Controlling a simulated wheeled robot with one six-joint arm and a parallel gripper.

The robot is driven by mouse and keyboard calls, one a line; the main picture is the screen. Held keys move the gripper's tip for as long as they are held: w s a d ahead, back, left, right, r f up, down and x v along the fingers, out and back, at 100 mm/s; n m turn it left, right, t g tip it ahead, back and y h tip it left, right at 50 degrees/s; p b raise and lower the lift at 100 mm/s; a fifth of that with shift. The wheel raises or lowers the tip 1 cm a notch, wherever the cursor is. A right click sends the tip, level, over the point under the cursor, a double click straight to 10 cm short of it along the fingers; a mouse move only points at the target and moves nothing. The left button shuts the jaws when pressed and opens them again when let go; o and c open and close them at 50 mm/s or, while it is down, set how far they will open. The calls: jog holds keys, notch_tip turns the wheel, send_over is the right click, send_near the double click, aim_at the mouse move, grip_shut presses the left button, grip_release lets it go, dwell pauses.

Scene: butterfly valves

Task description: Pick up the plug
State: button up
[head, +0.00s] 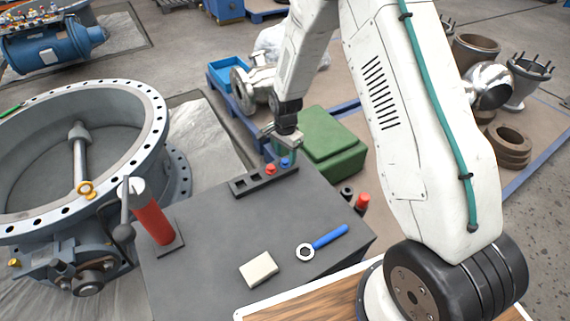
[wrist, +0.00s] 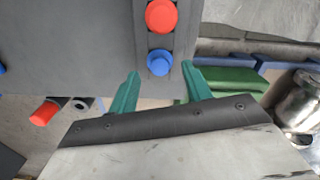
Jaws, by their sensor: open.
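Two plugs, one red (head: 270,169) and one blue (head: 285,162), stand side by side in a dark rack (head: 243,187) at the far edge of the grey table. In the wrist view the red plug (wrist: 161,15) is at the top, and the blue plug (wrist: 159,62) is just beyond my fingertips. My gripper (head: 284,152) is over the rack's right end, close to the blue plug. Its teal fingers (wrist: 160,72) are open and empty, apart on either side of the blue plug's line. I cannot tell their height above it.
A red cylinder with a lever (head: 152,220), a pale block (head: 259,270) and a blue-handled ring wrench (head: 324,243) are on the table. A large valve ring (head: 150,100) stands at left. A green box (head: 335,140) is behind the table. Red-capped (head: 362,202) and black parts are beyond its right edge.

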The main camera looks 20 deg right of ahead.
notch_tip(320, 180, down, 2)
grip_shut()
dwell(0.3)
